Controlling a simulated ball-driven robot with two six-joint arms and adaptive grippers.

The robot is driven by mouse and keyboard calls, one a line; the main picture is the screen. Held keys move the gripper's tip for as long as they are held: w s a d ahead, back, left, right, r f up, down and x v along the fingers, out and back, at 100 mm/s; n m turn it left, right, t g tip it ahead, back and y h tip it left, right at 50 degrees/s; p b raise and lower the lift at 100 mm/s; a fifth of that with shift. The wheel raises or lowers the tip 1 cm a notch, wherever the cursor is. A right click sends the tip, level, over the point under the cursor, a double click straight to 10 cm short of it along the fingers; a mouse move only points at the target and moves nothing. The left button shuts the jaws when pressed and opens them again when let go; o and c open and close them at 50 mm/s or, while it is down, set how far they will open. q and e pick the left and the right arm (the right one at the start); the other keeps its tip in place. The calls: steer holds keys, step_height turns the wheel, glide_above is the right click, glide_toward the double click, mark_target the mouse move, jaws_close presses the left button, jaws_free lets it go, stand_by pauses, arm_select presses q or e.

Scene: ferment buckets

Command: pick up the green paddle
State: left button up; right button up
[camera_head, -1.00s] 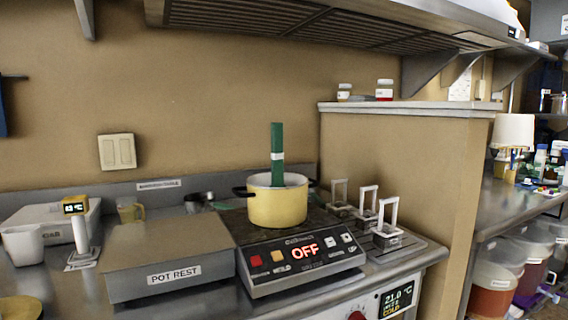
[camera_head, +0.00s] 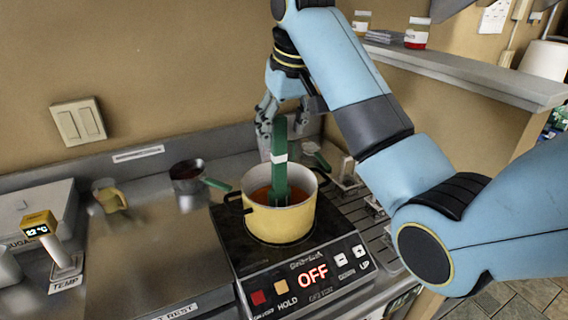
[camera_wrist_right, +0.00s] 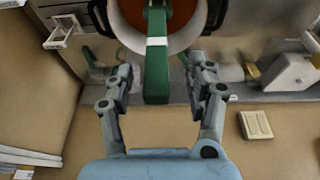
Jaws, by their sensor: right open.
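The green paddle (camera_head: 279,160) stands upright in the yellow pot (camera_head: 281,219), with a white band round its handle and its lower end in orange-brown liquid. The pot sits on the hot plate (camera_head: 306,278), whose display reads OFF. My right gripper (camera_head: 264,128) is open behind the paddle's upper part. In the right wrist view the paddle (camera_wrist_right: 156,75) runs between the two open fingers of the gripper (camera_wrist_right: 157,75), with gaps on both sides and no contact seen. My left gripper is not in view.
A small dark pan (camera_head: 188,174) with a green handle stands behind the pot on the left. The pot rest (camera_head: 130,262) is at the left, with a thermometer (camera_head: 57,245) and a yellow mug (camera_head: 108,196) near it. A raised shelf (camera_head: 470,70) stands at the right.

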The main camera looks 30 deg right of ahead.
mark_target(276, 145)
steer(key=r, duration=0.1)
steer(key=w+r, duration=0.1)
steer(key=r, duration=0.1)
steer(key=shift+w+r, duration=0.25)
steer(key=shift+r, duration=0.15)
steer(key=b+x, duration=0.3)
steer(key=shift+s, duration=0.15)
steer(key=shift+w+f+p, duration=0.25)
steer(key=shift+f+p, duration=0.2)
steer(key=shift+p, duration=0.1)
steer(key=shift+w+f, duration=0.2)
steer(key=shift+f, duration=0.15)
steer(key=x, duration=0.1)
steer(key=p+x, duration=0.1)
steer(key=x, duration=0.1)
steer(key=s+p+x, duration=0.1)
steer(key=x, duration=0.1)
steer(key=shift+d+f, duration=0.1)
steer(key=shift+d, duration=0.2)
steer(key=shift+w+f, duration=0.15)
steer(key=shift+f, duration=0.15)
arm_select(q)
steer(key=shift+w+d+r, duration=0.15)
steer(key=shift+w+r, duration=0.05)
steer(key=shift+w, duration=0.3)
arm_select(e)
jaws_close()
